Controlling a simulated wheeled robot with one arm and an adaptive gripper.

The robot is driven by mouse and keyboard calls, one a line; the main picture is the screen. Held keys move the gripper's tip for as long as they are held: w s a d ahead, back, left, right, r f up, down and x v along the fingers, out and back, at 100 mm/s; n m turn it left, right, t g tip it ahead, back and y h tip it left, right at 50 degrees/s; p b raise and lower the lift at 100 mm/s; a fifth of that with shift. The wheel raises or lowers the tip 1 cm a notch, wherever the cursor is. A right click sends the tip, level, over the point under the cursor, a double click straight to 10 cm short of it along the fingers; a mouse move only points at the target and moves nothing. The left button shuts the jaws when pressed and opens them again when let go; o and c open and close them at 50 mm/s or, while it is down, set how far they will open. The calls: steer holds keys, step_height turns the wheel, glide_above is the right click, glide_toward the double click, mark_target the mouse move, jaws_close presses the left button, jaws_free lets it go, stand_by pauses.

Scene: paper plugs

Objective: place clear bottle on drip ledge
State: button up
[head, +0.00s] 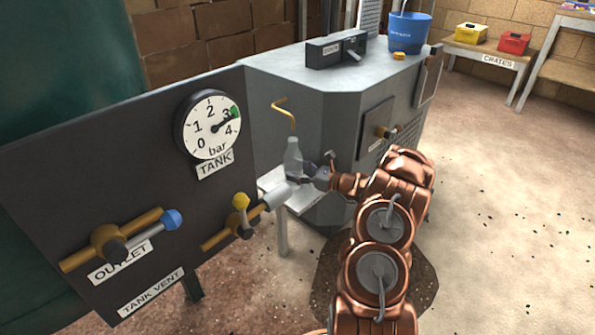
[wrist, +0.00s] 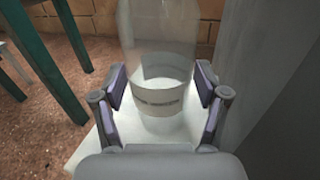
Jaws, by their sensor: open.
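The clear bottle (head: 292,155) stands upright below a bent yellow spout, at the pale drip ledge (head: 304,201) beside the grey cabinet. In the wrist view the clear bottle (wrist: 158,35) rises between my fingers, with a pale band and a dark printed line low on it. The white ledge (wrist: 88,157) shows beneath and around its base. My gripper (head: 306,176) is around the lower part of the bottle from the right. In the wrist view my gripper (wrist: 160,85) is open, one finger on each side of the bottle. My palm hides the near part of the ledge.
The yellow spout (head: 286,110) comes from the grey cabinet (head: 322,95). A black panel (head: 120,200) with a gauge (head: 210,125), outlet valve (head: 115,240) and vent valve (head: 236,222) stands left. A blue bucket (head: 408,32) sits on the cabinet. The floor at right is clear.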

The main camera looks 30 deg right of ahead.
steer(key=shift+s+d+r, duration=0.1)
steer(key=shift+s+r, duration=0.05)
steer(key=shift+r, duration=0.05)
steer(key=p+v, duration=0.4)
steer(key=v, duration=0.7)
steer(key=shift+s+d, duration=0.25)
steer(key=shift+s, duration=0.05)
steer(key=shift+f, duration=0.15)
